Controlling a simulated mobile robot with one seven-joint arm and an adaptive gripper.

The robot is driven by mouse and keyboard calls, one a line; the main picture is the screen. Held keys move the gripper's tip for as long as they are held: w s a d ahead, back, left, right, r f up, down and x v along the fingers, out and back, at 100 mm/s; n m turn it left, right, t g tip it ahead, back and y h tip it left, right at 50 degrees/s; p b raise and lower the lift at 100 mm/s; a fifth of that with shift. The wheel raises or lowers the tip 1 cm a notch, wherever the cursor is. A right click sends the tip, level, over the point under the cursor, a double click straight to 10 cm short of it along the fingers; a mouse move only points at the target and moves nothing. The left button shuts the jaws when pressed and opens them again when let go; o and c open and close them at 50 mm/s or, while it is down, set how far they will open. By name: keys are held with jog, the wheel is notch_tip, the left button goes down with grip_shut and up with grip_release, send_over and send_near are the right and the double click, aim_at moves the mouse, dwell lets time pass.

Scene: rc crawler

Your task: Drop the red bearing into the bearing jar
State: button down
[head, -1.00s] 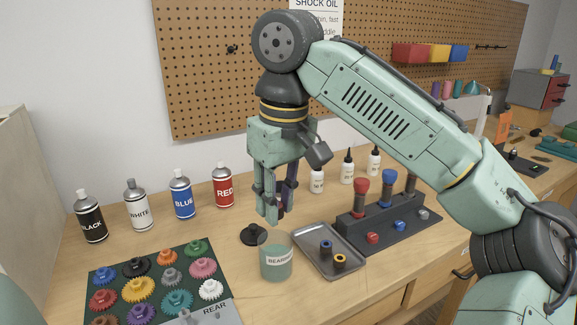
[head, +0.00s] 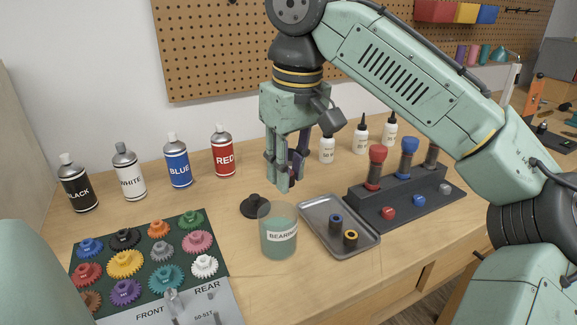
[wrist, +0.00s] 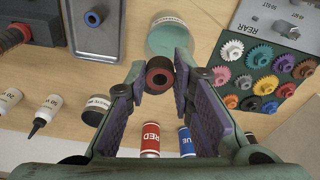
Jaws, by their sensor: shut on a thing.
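My gripper (head: 288,184) is shut on the red bearing (wrist: 160,75), a dark ring with a red face, seen between the fingertips in the wrist view. The bearing jar (head: 278,237) is a greenish, see-through open cup labelled BEARINGS, standing on the bench below and just in front of the gripper. It also shows in the wrist view (wrist: 168,40), just beyond the bearing. The bearing is above the bench and outside the jar.
A metal tray (head: 312,205) with a blue and a yellow bearing lies right of the jar. A black lid (head: 255,207) lies behind it. A dark stand (head: 430,205) with colored-handled tools is farther right. A gear mat (head: 215,255) and spray cans (head: 178,165) are left.

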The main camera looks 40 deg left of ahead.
jog(key=shift+f, duration=0.65)
jog(key=shift+r, duration=0.1)
jog(key=c, duration=1.3)
grip_release()
jog(key=shift+r, duration=0.1)
jog(key=r, duration=0.5)
jog(key=d+r, duration=0.1)
jog(key=r, duration=0.1)
jog(key=shift+s+r, duration=0.1)
jog(key=shift+r, duration=0.05)
